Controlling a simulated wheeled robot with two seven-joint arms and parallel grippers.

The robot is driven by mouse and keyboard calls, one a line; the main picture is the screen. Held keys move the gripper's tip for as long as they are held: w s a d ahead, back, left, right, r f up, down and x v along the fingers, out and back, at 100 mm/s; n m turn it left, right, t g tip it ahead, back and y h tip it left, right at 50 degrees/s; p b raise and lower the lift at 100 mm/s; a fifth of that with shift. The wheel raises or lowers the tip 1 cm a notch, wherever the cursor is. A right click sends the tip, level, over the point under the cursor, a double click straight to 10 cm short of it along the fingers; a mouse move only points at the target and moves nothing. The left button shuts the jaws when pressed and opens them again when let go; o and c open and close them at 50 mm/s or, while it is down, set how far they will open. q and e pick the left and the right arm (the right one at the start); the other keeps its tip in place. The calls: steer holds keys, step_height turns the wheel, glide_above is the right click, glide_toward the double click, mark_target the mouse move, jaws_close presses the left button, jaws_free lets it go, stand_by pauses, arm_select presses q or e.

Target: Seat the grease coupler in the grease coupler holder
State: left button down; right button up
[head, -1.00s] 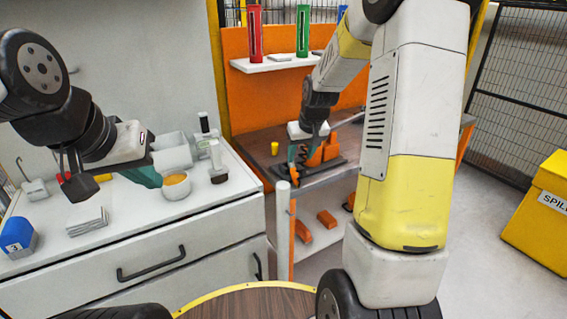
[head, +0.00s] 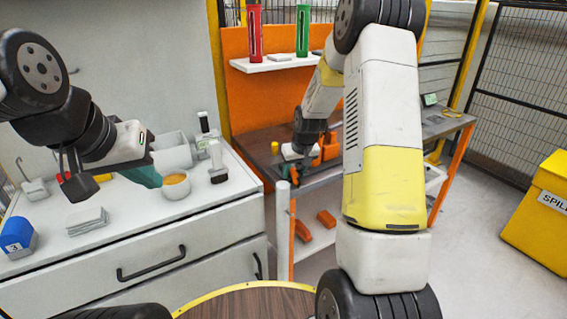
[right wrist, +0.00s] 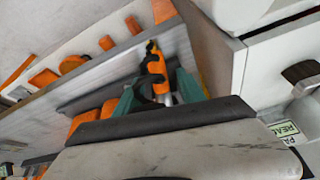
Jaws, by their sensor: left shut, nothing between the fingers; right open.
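My right gripper (right wrist: 158,82) is open in the right wrist view, its teal fingers apart. An orange and black piece with a silvery end, possibly the grease coupler (right wrist: 155,64), shows between and beyond the fingers; contact cannot be told. In the head view my right gripper (head: 289,170) is at the orange-backed bench's front edge, partly hidden. An orange fixture (head: 329,148) stands beside it; I cannot tell whether it is the grease coupler holder. My left gripper (head: 146,177) is shut and empty over the white counter, beside a cup with yellow-orange contents (head: 176,186).
My right arm blocks part of the bench.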

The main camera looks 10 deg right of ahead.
steer(key=shift+f, duration=0.15)
steer(key=shift+c, duration=0.2)
jaws_close()
steer(key=shift+a, duration=0.1)
